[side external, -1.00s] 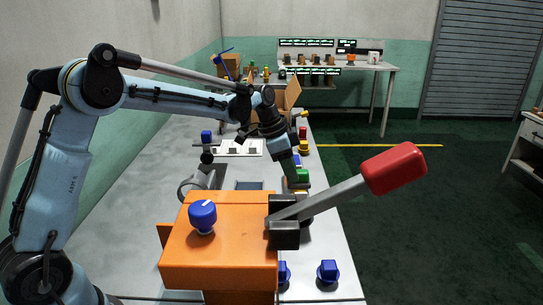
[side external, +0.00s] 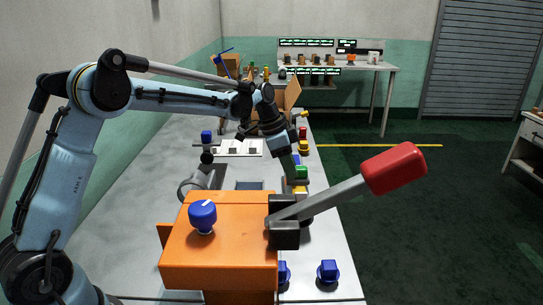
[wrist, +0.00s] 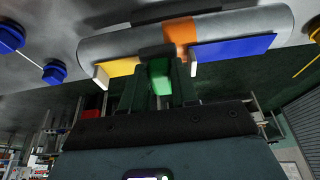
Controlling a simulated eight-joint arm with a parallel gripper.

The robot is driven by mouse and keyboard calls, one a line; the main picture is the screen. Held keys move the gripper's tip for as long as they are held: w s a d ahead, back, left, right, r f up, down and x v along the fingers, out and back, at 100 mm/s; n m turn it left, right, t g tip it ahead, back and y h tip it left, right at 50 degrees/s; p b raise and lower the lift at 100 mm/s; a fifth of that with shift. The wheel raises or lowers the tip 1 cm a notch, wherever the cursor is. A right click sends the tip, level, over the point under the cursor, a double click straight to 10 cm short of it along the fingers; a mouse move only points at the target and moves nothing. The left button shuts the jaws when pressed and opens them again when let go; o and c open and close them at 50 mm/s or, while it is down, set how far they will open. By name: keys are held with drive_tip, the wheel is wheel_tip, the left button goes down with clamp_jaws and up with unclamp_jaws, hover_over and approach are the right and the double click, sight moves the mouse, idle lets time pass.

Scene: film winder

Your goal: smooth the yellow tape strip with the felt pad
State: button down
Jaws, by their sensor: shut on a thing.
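My gripper (wrist: 160,82) is shut on a green block (wrist: 160,76), which has a dark grey pad (wrist: 157,51), likely the felt pad, at its far end. The pad lies over or against a light grey curved body (wrist: 120,42); I cannot tell whether it touches. The yellow strip (wrist: 119,67) shows just left of the pad, with a white end, and part of it may be hidden behind the gripper. In the side view the green block (side external: 301,172) is at the fingertips, beyond the orange housing, with a bit of yellow (side external: 300,190) below it.
An orange band (wrist: 180,37) and a blue strip (wrist: 232,45) lie right of the pad. The orange housing (side external: 220,250) with a red-handled lever (side external: 393,168) stands in front of my gripper. Blue knobs (side external: 328,271) sit on the table's near right. An open cardboard box (side external: 290,95) stands behind.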

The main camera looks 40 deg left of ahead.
drive_tip(key=shift+r, duration=3.55)
